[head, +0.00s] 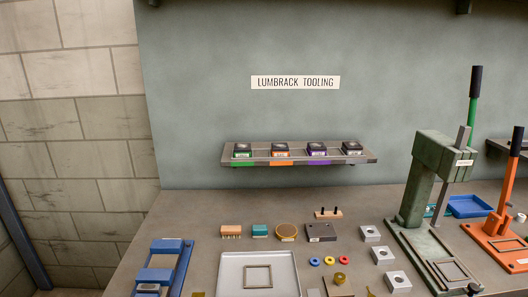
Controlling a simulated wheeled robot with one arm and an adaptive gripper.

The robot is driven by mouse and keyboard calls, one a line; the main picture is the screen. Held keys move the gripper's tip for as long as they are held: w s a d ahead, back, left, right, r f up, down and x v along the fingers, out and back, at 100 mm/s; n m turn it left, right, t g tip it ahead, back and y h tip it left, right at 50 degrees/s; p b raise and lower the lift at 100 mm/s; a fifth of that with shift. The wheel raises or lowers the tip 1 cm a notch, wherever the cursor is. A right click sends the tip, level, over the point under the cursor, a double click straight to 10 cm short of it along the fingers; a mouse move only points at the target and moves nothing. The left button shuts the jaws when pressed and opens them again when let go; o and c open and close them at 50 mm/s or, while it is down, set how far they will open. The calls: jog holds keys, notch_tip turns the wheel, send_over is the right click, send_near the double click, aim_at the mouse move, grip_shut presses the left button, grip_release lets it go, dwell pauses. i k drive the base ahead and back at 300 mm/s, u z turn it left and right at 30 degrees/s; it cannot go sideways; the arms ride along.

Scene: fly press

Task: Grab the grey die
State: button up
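I cannot tell for sure which piece is the grey die. Three light grey square blocks, each with a dark recess on top, stand in a column on the bench: the far one (370,233), the middle one (382,256) and the near one (397,282). A dark grey block (321,233) lies left of them. My gripper is not in view.
A green press (411,208) and an orange press (506,230) with upright levers stand at right. A pale tray (232,271) with a square frame, a blue fixture (163,265) and small coloured rings crowd the front. Bare bench (200,205) lies below the rack.

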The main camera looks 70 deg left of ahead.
aim_at(351, 147)
jog(key=u, duration=2.45)
